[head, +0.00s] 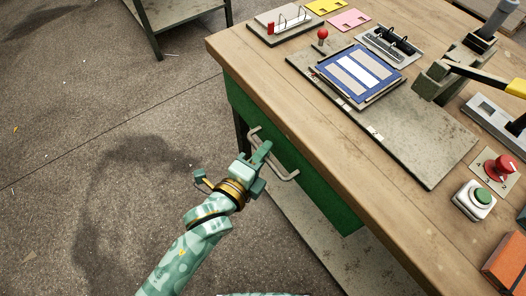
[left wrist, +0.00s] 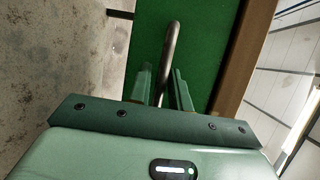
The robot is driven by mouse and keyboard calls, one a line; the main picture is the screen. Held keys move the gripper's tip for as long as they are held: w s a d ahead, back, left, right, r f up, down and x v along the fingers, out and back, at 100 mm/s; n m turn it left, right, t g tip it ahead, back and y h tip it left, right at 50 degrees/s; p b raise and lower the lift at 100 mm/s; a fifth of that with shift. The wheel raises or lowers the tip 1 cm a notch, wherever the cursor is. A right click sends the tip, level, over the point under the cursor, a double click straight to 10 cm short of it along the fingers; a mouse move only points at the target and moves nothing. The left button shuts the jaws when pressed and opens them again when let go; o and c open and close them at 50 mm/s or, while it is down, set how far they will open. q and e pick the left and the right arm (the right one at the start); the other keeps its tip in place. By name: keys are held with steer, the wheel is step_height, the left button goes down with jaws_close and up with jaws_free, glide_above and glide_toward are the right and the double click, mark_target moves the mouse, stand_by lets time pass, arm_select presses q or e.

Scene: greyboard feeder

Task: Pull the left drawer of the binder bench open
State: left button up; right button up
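The green drawer front (head: 318,192) of the binder bench sits under the wooden top, with no visible gap showing it pulled out. Its grey bar handle (head: 288,176) stands off the front. In the left wrist view the handle (left wrist: 171,45) runs up from between my fingers, against the green front (left wrist: 205,45). My left gripper (head: 262,170) is at the handle and hides its middle part. In the left wrist view the gripper (left wrist: 163,92) has its fingers apart, one on each side of the bar; firm contact is not clear. My right gripper is out of view.
The wooden bench top (head: 400,225) overhangs close above the handle. It carries a grey plate (head: 430,155) with a blue striped sheet (head: 360,75), a lever device (head: 435,80) and a red knob (head: 497,168). A grey lower shelf (head: 330,245) lies below. Floor (head: 80,130) to the left is clear.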

arm_select(q)
steer(key=shift+w+d, duration=0.1)
jaws_close()
steer(key=s+a+p, duration=0.5)
steer(key=s+a, duration=0.5)
steer(key=a, duration=0.4)
steer(key=s+a+p, duration=0.5)
steer(key=s+a, duration=0.5)
steer(key=a, duration=0.4)
steer(key=shift+s+p, duration=0.2)
steer(key=shift+p, duration=0.2)
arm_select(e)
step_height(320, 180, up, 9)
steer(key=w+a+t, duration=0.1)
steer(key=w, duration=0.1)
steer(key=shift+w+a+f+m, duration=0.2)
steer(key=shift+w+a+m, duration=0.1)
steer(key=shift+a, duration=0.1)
